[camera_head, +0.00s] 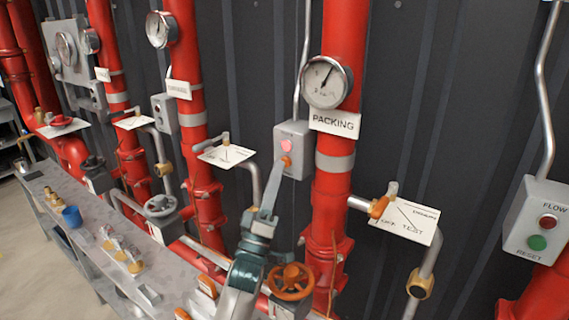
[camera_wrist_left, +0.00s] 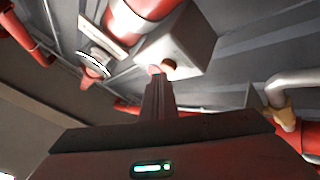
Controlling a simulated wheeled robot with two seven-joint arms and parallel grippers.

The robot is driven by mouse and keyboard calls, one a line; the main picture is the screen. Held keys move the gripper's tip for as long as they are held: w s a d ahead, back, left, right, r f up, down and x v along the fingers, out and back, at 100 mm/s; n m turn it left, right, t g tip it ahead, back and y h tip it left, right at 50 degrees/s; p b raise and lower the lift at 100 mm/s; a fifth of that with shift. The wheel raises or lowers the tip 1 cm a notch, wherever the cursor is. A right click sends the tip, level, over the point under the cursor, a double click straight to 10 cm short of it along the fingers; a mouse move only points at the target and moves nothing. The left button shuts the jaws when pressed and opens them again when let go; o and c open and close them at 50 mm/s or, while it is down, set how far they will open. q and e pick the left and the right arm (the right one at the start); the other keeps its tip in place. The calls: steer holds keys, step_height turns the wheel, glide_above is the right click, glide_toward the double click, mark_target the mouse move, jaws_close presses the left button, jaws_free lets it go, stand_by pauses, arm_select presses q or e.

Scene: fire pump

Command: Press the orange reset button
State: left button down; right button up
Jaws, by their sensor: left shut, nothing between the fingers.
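A grey control box (camera_head: 302,135) is mounted beside the red pipe labelled PACKING. Its face has a lit pink-red button (camera_head: 286,146) and, just below it, an orange button (camera_head: 286,161). My left gripper (camera_head: 278,174) is shut and empty, its fingertips right at the orange button. Whether they touch it I cannot tell. In the left wrist view the closed fingers (camera_wrist_left: 156,75) reach the edge of the box (camera_wrist_left: 190,40), with a reddish button (camera_wrist_left: 169,66) just to the right of the tips. My right gripper is not in view.
The PACKING pipe (camera_head: 340,190) stands right of the box, with a gauge (camera_head: 327,82) above. An orange handwheel (camera_head: 290,281) is below my left gripper. A lever valve with a sign (camera_head: 226,154) is to the left. Another box, marked FLOW and RESET (camera_head: 540,215), is far right.

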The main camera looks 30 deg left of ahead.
arm_select(q)
steer(key=shift+w, duration=0.5)
stand_by(0.5)
steer(key=shift+s, duration=0.95)
steer(key=shift+p, duration=0.3)
steer(key=shift+s+a+p, duration=0.2)
steer(key=shift+s+p, duration=0.5)
steer(key=shift+s, duration=1.8)
